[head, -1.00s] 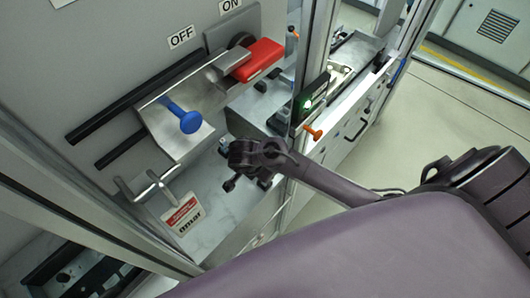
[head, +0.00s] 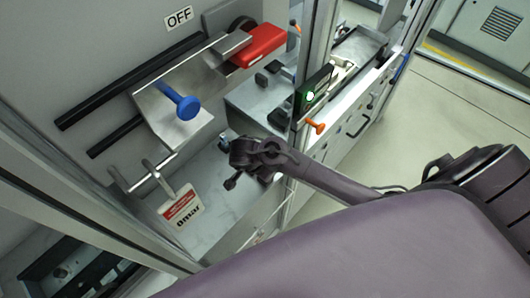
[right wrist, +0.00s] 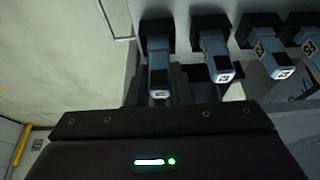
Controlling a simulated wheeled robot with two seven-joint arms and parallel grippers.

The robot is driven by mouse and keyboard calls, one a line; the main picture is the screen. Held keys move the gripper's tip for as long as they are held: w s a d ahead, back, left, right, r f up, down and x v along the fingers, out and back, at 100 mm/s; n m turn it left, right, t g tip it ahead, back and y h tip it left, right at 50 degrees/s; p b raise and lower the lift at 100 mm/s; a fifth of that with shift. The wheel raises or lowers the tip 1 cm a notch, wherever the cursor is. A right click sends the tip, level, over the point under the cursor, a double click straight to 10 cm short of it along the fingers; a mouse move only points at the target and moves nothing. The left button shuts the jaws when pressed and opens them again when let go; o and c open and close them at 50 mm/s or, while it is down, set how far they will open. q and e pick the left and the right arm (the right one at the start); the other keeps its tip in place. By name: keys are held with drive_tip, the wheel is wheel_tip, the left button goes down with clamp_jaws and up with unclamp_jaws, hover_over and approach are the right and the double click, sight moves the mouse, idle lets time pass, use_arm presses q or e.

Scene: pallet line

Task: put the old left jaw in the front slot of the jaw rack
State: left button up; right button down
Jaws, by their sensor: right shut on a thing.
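My right gripper (head: 232,164) is in the head view, over the pale bench, at the end of the arm from the right. It is shut on a small blue-grey piece (head: 223,144), apparently the old left jaw, mostly hidden. In the right wrist view, several blue-grey jaws stand in a row in black holders: one at left (right wrist: 159,68), one beside it (right wrist: 217,57) and others (right wrist: 267,52) further right. They appear to be the jaw rack. My dark hand covers the lower part of that view and hides the fingertips. My left gripper is not in view.
A dark box with a green light (head: 313,94) and an orange knob (head: 317,127) stand beyond a metal post.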

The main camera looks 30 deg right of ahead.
drive_tip(key=shift+f+b, duration=0.3)
drive_tip(key=shift+f, duration=0.2)
idle(0.3)
drive_tip(key=c, duration=1.2)
unclamp_jaws()
drive_tip(key=shift+r, duration=0.1)
drive_tip(key=w+b+v, duration=0.1)
drive_tip(key=v, duration=0.6)
drive_tip(key=shift+s+r, duration=0.25)
drive_tip(key=shift+s, duration=0.3)
drive_tip(key=shift+s+a, duration=0.1)
drive_tip(key=shift+a, duration=0.05)
